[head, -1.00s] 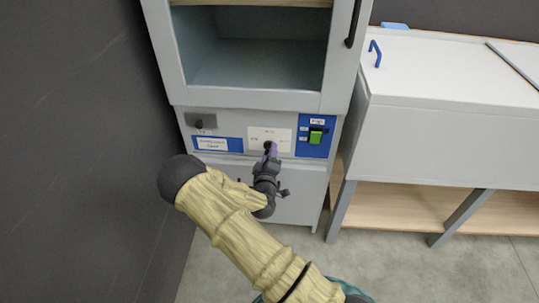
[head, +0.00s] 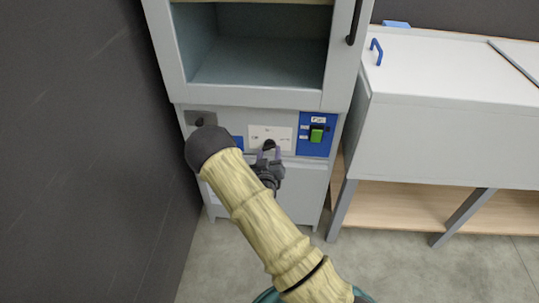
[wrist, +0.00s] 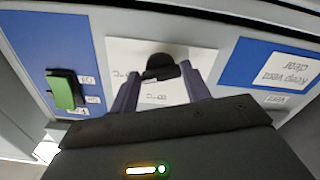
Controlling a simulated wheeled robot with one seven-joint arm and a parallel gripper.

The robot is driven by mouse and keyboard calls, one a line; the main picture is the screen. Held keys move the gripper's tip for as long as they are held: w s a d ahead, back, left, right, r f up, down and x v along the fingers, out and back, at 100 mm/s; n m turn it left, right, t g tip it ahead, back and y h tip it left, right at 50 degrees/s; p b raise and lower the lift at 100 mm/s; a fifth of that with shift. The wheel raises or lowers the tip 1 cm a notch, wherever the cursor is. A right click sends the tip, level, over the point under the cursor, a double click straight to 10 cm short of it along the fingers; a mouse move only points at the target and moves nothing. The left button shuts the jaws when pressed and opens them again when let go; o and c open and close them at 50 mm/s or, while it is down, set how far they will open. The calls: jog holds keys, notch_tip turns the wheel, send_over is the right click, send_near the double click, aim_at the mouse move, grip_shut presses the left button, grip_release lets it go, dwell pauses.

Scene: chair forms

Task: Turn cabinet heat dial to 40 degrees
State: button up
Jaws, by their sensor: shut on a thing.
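The heat dial (head: 269,144) is a dark knob on a white label plate (head: 285,133) in the cabinet's control panel. In the wrist view the dial (wrist: 161,66) shows upside down, between the purple fingertips. My gripper (head: 269,151) has one finger on each side of the dial and is shut on it. In the wrist view my gripper (wrist: 162,77) points straight at the plate. Degree marks on the plate are too small and blurred to read, so the dial's setting cannot be told.
A green switch (head: 316,135) sits on a blue panel right of the dial. The cabinet's open chamber (head: 262,60) is above. A dark wall (head: 90,150) stands left, a white-topped bench (head: 450,80) right.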

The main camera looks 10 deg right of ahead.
jog(key=shift+o, duration=0.2)
jog(key=shift+s+f, duration=0.1)
jog(key=shift+f, duration=0.15)
jog(key=o, duration=1)
jog(key=shift+c, duration=0.2)
jog(key=shift+r, duration=0.15)
jog(key=p+v, duration=0.1)
jog(key=v, duration=1.6)
jog(key=shift+s+p, duration=0.2)
jog(key=shift+p, duration=0.2)
